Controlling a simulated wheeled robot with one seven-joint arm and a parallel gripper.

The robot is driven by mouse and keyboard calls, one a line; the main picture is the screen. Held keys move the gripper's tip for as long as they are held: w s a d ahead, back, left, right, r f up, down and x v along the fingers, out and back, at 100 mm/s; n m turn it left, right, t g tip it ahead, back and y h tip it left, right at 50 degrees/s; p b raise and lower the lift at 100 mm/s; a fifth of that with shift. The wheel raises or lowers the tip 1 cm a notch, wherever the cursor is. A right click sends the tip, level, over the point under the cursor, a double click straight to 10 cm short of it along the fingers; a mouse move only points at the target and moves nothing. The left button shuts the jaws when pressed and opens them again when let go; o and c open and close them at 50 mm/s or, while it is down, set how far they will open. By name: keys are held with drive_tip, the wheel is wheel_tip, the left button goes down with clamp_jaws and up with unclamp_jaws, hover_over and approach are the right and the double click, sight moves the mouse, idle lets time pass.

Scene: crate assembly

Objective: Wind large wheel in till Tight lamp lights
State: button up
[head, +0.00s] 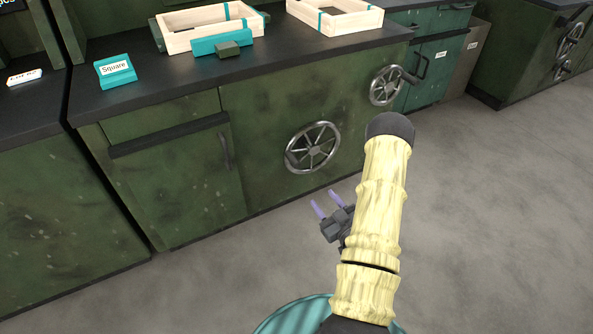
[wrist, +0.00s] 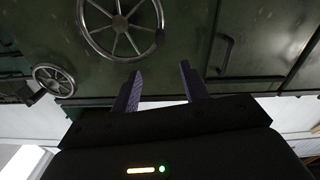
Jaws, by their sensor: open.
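The large wheel (head: 312,148) is a grey metal handwheel with several spokes on the green cabinet front. It also shows in the wrist view (wrist: 121,52), with a dark knob on its rim. A smaller wheel (head: 386,86) sits up and to the right on the same front, and at the left in the wrist view (wrist: 54,79). My gripper (head: 326,204) is open and empty, with purple fingers. It is in front of the cabinet, apart from the large wheel. In the wrist view the fingers (wrist: 160,86) show below the wheel. I cannot see a Tight lamp.
Wooden crate frames (head: 209,27) and a teal block labelled Square (head: 115,71) are on the dark bench top (head: 160,75). A cabinet handle (head: 224,151) is left of the large wheel. The grey floor (head: 490,220) at the right is clear.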

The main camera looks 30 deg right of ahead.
sight(300, 168)
drive_tip(key=shift+w+r, duration=0.1)
drive_tip(key=w+b, duration=0.2)
drive_tip(key=w, duration=0.3)
drive_tip(key=w+b, duration=0.1)
drive_tip(key=w, duration=0.5)
drive_tip(key=w+b, duration=0.2)
drive_tip(key=w, duration=0.4)
drive_tip(key=shift+w+a+b, duration=0.15)
drive_tip(key=shift+a+b, duration=0.15)
clamp_jaws()
